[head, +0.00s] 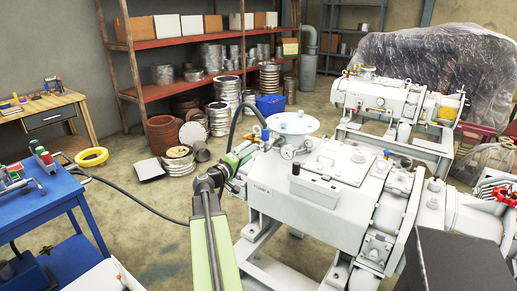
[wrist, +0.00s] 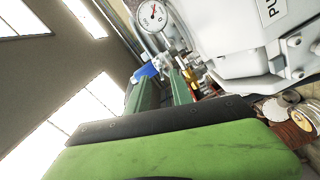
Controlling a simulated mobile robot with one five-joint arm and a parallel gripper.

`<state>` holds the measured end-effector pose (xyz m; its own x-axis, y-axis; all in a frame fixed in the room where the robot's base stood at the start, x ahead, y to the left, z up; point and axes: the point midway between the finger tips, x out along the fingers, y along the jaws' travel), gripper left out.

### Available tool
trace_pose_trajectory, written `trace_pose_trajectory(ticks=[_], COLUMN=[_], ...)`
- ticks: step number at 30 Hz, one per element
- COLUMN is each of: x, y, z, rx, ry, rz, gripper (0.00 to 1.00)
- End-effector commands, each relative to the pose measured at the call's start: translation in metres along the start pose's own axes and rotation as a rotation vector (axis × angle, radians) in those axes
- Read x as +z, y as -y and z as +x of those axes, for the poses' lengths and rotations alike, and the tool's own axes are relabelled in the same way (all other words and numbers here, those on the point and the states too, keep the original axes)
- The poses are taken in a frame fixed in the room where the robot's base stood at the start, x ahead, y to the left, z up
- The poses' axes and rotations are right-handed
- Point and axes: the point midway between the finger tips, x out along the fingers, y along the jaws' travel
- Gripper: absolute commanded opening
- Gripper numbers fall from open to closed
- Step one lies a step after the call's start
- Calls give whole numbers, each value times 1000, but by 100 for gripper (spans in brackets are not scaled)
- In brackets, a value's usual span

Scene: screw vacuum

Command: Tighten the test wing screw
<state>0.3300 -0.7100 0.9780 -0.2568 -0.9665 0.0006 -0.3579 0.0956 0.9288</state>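The white vacuum pump (head: 325,180) stands in the middle of the head view, and its side fills the upper right of the wrist view (wrist: 230,40). My gripper (head: 240,155) is at the pump's left end, near small fittings. In the wrist view its two green fingers (wrist: 165,88) point at a cluster of small metal fittings (wrist: 190,68), with a gap between them. The fingers look open and I see nothing held. The wing screw cannot be told apart from the small fittings. A blue-handled part (wrist: 146,71) shows just beyond the fingers.
A blue cart (head: 50,205) stands at the left.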

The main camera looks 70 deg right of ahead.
Motion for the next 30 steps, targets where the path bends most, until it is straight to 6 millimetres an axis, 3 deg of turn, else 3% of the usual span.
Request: trace_pose_trajectory(ticks=[3, 10, 21, 27, 30], x=[-2, -2, -1, -1, -1], y=[1, 1, 0, 1, 1], z=[32, 66, 72, 72, 72], rx=[0, -1, -1, -1, -1], ry=[2, 0, -1, -2, -2], rz=[0, 0, 0, 0, 0], gripper=[27, 27, 27, 1, 0])
